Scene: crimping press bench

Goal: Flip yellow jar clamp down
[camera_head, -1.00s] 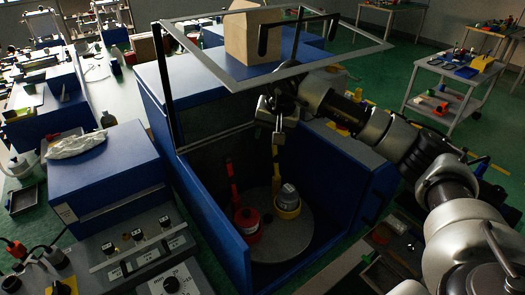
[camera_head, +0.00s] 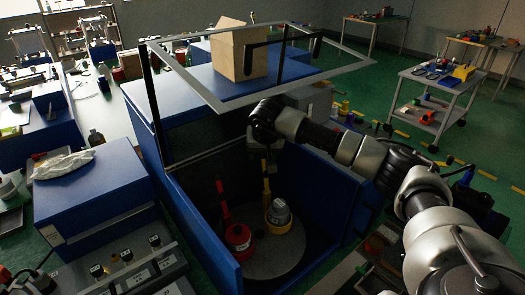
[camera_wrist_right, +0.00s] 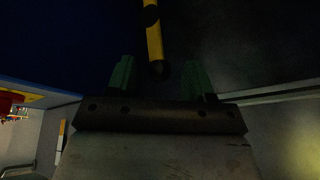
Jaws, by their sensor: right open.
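The yellow jar clamp has a yellow ring base (camera_head: 279,225) around a grey-topped jar (camera_head: 279,210) and a yellow lever (camera_head: 266,184) standing upright. It is on a round grey turntable (camera_head: 275,262) inside the blue press housing. My right gripper (camera_head: 268,160) is above the lever, pointing down, and is dark and hard to make out in the head view. In the right wrist view, the open green fingers (camera_wrist_right: 161,76) have the lever's black-tipped end (camera_wrist_right: 154,40) showing between them. Whether they touch it cannot be told. My left gripper is not in view.
A red clamp (camera_head: 238,238) with an upright red lever (camera_head: 223,200) stands left of the yellow one. The blue housing's walls (camera_head: 330,190) enclose the turntable. A raised frame (camera_head: 330,72) and a cardboard-coloured box (camera_head: 240,50) are above and behind.

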